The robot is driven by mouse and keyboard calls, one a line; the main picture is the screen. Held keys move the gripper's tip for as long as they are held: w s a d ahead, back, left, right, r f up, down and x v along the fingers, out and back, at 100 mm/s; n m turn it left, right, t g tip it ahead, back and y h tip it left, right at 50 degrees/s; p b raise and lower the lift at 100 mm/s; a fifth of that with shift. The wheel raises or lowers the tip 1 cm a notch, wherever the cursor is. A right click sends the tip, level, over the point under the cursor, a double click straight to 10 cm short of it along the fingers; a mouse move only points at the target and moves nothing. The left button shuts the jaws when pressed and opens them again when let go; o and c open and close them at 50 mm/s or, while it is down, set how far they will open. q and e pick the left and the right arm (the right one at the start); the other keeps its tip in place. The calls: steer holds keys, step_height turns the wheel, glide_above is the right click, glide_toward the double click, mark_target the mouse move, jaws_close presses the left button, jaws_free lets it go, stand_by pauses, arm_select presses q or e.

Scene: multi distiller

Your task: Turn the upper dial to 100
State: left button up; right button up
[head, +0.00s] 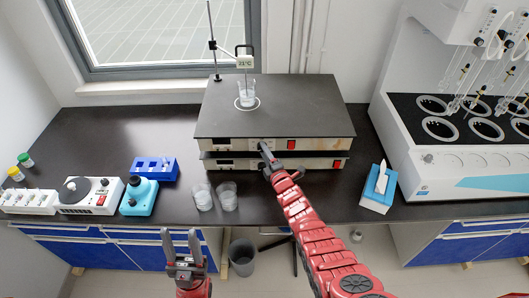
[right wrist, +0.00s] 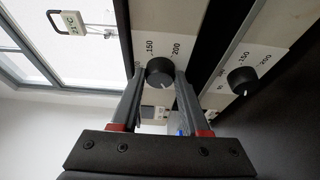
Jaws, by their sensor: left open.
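Two flat hotplate units are stacked on the dark bench: the upper unit (head: 228,144) and the lower unit (head: 228,163). In the right wrist view the upper dial (right wrist: 160,72) is a round black knob with 150 and 200 printed around it. My right gripper (right wrist: 160,76) has one finger on each side of this knob, close against it; it also shows in the head view (head: 266,150), at the front of the upper unit. The lower dial (right wrist: 242,80) is to the right in the wrist view. My left gripper (head: 180,236) is open and empty, before the bench.
A glass beaker (head: 246,98) stands on the upper plate, with a stand and a 21°C display (head: 245,62). Two beakers (head: 228,196) stand left of my right arm. A tissue box (head: 379,184) is at right.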

jaws_close()
steer(key=m+t+h+b, duration=0.2)
steer(key=m+b, duration=0.6)
steer(key=m+t+h+b, duration=0.2)
steer(key=m+h+b, duration=0.1)
steer(key=m+b, duration=0.5)
steer(key=a+f+m+t+h+b, duration=0.1)
steer(key=m+h+b, duration=0.2)
steer(key=m+b, duration=0.5)
steer(key=shift+a+m+t, duration=0.1)
steer(key=shift+m+t, duration=0.3)
steer(key=shift+m, duration=0.5)
steer(key=shift+r+m+g+h+b, duration=0.1)
steer(key=shift+m+g+h+b, duration=0.1)
steer(key=shift+m+h, duration=0.8)
steer(key=shift+m+g+h+b, duration=0.15)
steer(key=shift+m+h, duration=0.35)
steer(key=shift+m, duration=1)
steer(key=o, duration=0.8)
jaws_free()
